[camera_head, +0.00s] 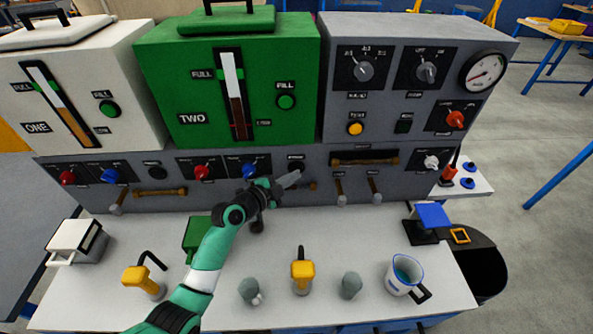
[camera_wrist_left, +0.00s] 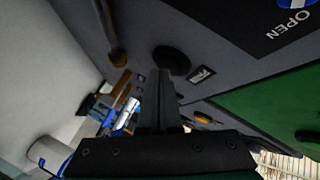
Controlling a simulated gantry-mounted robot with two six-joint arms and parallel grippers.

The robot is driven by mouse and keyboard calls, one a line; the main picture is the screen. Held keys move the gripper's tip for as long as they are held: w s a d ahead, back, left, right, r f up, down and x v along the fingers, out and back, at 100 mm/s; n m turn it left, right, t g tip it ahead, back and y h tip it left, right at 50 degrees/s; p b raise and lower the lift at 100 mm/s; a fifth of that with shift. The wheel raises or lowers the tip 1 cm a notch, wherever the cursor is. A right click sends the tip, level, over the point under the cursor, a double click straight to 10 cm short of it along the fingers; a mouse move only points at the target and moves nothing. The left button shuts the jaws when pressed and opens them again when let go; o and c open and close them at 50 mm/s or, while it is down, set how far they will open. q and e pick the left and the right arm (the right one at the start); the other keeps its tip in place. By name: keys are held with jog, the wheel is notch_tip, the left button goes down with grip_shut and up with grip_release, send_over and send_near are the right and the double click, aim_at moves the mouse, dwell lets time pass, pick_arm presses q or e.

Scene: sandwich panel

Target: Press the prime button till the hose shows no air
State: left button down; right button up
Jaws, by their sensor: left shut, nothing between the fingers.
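My left gripper (camera_head: 290,180) is shut and empty, its tips at the grey lower panel under the green tank marked TWO (camera_head: 190,90). A round black button (camera_wrist_left: 171,60) with a small label beside it is just ahead of the fingertips (camera_wrist_left: 158,75) in the left wrist view; I cannot tell whether they touch. A similar black button (camera_head: 155,172) sits further left under the tank marked ONE (camera_head: 120,60). A brown hose piece (camera_head: 311,187) shows just right of the gripper; its contents are too small to read. My right gripper is not visible.
A blue knob (camera_head: 249,170) and a red knob (camera_head: 201,172) sit left of the gripper. The white counter holds yellow pump bottles (camera_head: 303,277), grey cups (camera_head: 350,285) and a white jug (camera_head: 404,275). A black bin (camera_head: 485,262) stands at the right.

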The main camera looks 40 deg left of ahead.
pick_arm(q)
jog(key=shift+w+a, duration=0.1)
dwell(0.6)
jog(key=shift+s+d+p, duration=0.3)
jog(key=shift+s+d, duration=0.2)
jog(key=shift+d, duration=0.1)
jog(key=shift+s, duration=0.1)
jog(key=s+d+p, duration=0.2)
jog(key=s+d, duration=0.1)
jog(key=shift+s+d+p, duration=0.1)
jog(key=shift+d+p, duration=0.25)
jog(key=shift+p, duration=0.05)
